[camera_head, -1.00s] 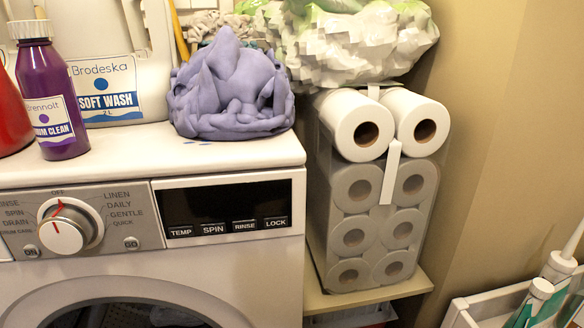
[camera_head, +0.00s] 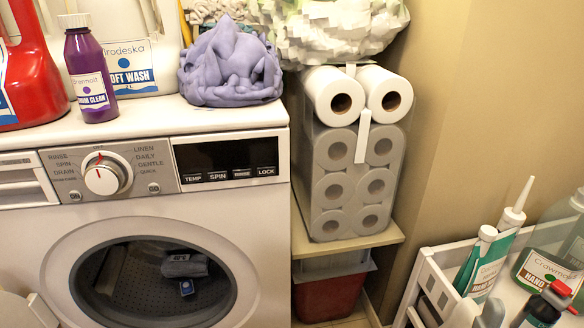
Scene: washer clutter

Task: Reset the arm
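Neither of my grippers can be made out in the head view. The white washing machine (camera_head: 215,140) stands at left, with its control panel and round dial (camera_head: 106,174) facing me. Its round opening shows a dark drum (camera_head: 130,285) with a small grey item (camera_head: 184,265) and a small blue-marked tag inside. A pale rounded shape (camera_head: 15,312) is cut off at the bottom left corner; it may be the washer's open door, but I cannot tell for sure.
On the washer top are a red jug (camera_head: 35,70), a purple bottle (camera_head: 90,75), a white Soft Wash jug (camera_head: 130,55) and a crumpled purple cloth (camera_head: 230,65). Toilet rolls (camera_head: 335,150) stand on a shelf above a red bin (camera_head: 330,295). A white cart (camera_head: 440,280) holds bottles at right.

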